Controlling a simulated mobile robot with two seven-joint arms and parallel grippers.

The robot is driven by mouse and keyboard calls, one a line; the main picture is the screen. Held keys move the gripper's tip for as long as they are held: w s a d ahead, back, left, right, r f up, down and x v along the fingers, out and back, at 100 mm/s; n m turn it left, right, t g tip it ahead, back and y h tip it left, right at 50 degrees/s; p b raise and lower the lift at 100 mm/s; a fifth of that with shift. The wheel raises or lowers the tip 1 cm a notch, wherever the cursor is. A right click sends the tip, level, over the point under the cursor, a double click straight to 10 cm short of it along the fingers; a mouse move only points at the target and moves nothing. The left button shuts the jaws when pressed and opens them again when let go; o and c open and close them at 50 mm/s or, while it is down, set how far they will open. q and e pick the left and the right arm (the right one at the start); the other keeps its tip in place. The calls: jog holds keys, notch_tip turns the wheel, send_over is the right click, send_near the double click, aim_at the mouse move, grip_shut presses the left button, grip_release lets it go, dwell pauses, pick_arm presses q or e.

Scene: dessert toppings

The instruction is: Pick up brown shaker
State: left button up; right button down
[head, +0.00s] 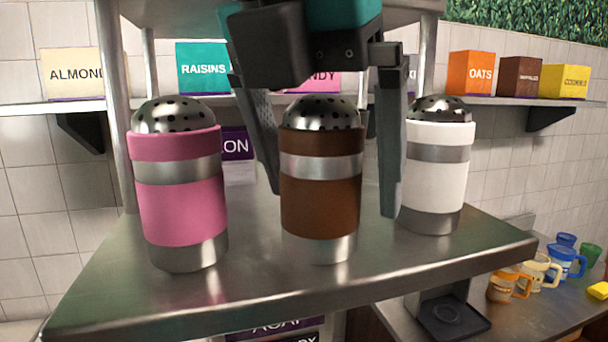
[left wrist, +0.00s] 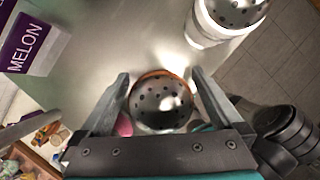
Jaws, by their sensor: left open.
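The brown shaker (head: 320,205) stands upright in the middle of the metal shelf, with silver bands and a perforated dome lid. My left gripper (head: 333,205) comes down from above, open, with one finger on each side of the brown shaker. In the left wrist view, the shaker's lid (left wrist: 161,102) lies between the two open fingers (left wrist: 160,82). Gaps show beside the shaker in the head view, so the fingers look apart from it. My right gripper is not in view.
A pink shaker (head: 180,205) stands to the left and a white shaker (head: 436,180) to the right, close to the right finger. Topping boxes, such as the orange oats box (head: 471,73), line the back shelves. Mugs (head: 540,272) stand on a lower counter at right.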

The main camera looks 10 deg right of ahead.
pick_arm(q)
jog(key=c, duration=1.5)
jog(key=shift+r, duration=0.15)
jog(key=shift+r, duration=0.55)
jog(key=shift+r+p, duration=2.65)
jog(key=shift+r, duration=6.7)
